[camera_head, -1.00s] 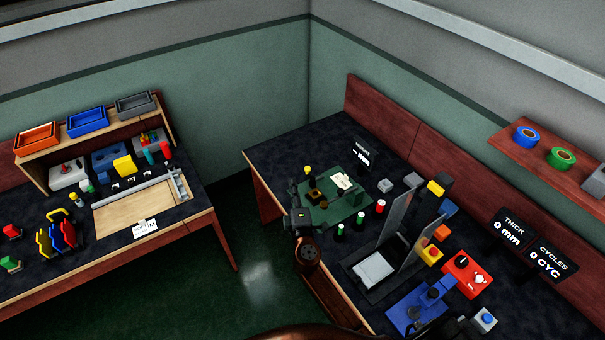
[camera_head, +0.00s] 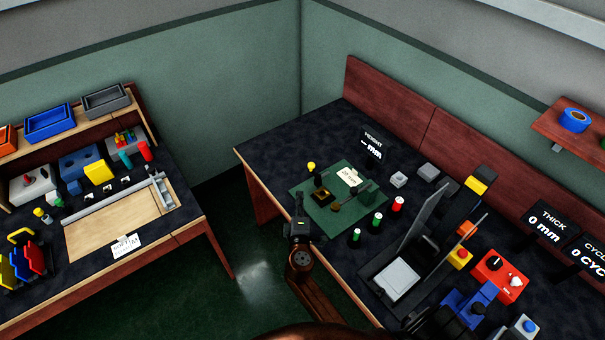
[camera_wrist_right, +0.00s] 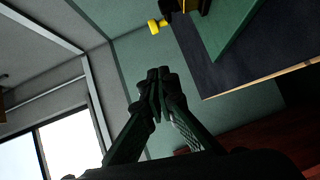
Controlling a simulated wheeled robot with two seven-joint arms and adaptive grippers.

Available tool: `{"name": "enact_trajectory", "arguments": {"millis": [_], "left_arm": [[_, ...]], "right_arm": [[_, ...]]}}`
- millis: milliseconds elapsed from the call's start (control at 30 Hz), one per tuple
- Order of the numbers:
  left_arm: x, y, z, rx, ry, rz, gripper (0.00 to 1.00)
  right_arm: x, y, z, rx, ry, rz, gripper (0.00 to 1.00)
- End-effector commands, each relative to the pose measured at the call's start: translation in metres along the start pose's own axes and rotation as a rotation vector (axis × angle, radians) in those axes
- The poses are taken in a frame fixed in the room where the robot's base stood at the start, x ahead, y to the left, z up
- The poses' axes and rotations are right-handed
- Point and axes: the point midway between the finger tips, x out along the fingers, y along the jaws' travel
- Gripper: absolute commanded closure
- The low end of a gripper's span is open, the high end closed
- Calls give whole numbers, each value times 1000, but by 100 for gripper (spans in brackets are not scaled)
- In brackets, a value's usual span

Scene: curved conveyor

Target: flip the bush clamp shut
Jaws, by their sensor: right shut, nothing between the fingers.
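The bush clamp appears to be the small dark fixture with a brass-coloured block (camera_head: 321,194) on the green mat (camera_head: 301,190). Its yellow-tipped handle (camera_head: 311,166) stands up behind the block. In the right wrist view the yellow tip (camera_wrist_right: 154,27) shows at the top, with part of the dark fixture beside it. My right gripper (camera_head: 299,197) is at the mat's front left edge, apart from the handle. In the wrist view the right gripper's fingers (camera_wrist_right: 158,73) are together with nothing between them. My left gripper is not in view.
A tall grey panel (camera_head: 425,218) rises farther right. The table's far left is clear.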

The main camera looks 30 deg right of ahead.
Motion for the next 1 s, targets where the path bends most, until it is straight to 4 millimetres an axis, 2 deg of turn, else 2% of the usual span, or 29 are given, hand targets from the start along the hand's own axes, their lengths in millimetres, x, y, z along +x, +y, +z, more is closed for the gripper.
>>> {"name": "enact_trajectory", "arguments": {"millis": [333,467,567,1000], "left_arm": [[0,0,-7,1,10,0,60],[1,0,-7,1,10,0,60],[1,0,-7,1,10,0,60],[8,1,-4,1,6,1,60]], "right_arm": [[0,0,3,0,-3,1,100],[7,0,2,0,-1,2,100],[20,1,1,0,0,3,100],[106,-1,4,-3,-1,1,100]]}}
